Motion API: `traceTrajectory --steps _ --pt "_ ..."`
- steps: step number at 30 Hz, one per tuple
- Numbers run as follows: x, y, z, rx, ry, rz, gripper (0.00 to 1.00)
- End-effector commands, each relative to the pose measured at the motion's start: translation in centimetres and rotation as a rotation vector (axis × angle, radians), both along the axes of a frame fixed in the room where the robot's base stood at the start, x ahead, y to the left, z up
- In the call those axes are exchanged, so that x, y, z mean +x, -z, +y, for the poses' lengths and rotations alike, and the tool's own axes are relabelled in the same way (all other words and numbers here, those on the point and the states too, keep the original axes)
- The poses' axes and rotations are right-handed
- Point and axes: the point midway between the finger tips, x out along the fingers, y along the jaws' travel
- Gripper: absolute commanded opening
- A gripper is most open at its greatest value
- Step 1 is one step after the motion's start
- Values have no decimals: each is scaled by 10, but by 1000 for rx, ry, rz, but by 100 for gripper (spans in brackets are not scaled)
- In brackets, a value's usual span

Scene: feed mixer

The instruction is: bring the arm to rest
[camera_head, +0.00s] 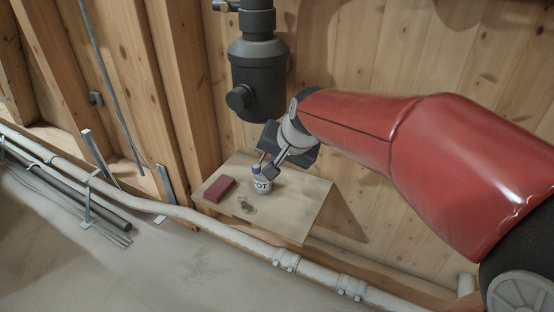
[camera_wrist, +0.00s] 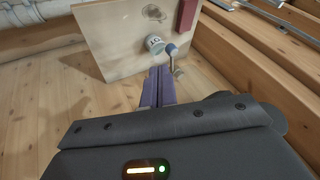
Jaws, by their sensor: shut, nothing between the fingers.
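The wooden shelf (camera_head: 305,210) also holds a dark red block (camera_head: 219,188) and a dark patch (camera_head: 246,205). A black mixer body (camera_head: 257,75) hangs above on the plank wall. Pale pipes (camera_head: 230,232) run along the wall below. The floor at lower left is clear.

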Motion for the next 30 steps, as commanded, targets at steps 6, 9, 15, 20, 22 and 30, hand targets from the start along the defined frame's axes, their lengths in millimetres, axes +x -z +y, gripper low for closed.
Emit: traceTrajectory --steps 6,9,15,20,22,30 --pt "0 0 -1 -1 0 -1 0" --pt "-10 -4 -10 -17 -7 -8 0" --pt "-77 -13 -66 -140 -54 -35 0" --pt "-146 -4 -112 -271 -104 -38 0" --pt "-171 2 -126 -319 -121 -34 0" --pt "-217 20 -149 -410 -157 -18 0"
